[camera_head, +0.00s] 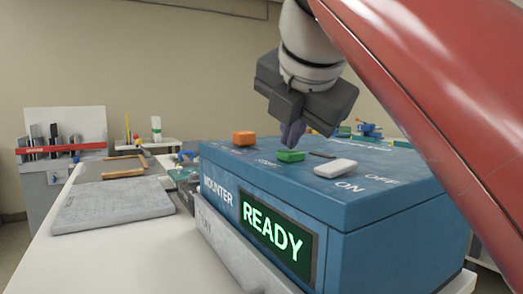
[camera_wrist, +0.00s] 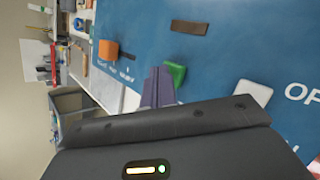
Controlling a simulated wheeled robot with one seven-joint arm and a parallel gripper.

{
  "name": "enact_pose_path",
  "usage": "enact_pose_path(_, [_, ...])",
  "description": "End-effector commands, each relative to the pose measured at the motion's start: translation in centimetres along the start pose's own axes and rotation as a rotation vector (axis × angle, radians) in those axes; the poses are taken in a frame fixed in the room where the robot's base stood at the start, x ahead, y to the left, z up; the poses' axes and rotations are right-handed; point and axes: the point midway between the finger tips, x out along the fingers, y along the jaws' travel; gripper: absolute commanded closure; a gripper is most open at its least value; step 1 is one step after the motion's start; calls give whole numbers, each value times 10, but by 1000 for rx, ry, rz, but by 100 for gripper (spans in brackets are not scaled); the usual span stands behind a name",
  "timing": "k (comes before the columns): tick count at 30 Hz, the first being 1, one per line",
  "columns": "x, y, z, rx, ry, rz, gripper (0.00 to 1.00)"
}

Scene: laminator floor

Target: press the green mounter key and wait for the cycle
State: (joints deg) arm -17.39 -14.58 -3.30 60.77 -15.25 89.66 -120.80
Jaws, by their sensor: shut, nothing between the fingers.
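The blue mounter (camera_head: 345,200) stands on a white table, and its front screen (camera_head: 277,232) reads READY in green letters. On its top are the green key (camera_head: 290,156), an orange key (camera_head: 243,138) and a white key (camera_head: 335,168) beside ON and OFF lettering. My gripper (camera_head: 292,134) is shut and empty, pointing down just above and behind the green key. In the wrist view the shut fingertips (camera_wrist: 158,86) are close beside the green key (camera_wrist: 174,74); I cannot tell whether they touch it.
A grey slab (camera_head: 112,205) lies on the table (camera_head: 120,262) left of the mounter. A wood-edged tray (camera_head: 122,167) lies behind it. A rack of tools (camera_head: 62,148) stands at the far left. Small coloured items sit behind the mounter at the right.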

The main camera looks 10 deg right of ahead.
Motion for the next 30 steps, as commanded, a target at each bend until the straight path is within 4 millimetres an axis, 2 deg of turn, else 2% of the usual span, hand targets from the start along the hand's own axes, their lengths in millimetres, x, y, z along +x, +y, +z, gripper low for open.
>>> enact_pose_path(17, [2,-2,-2,0,1,-1,100])
enact_pose_path(30, [-11,8,8,0,1,-1,100])
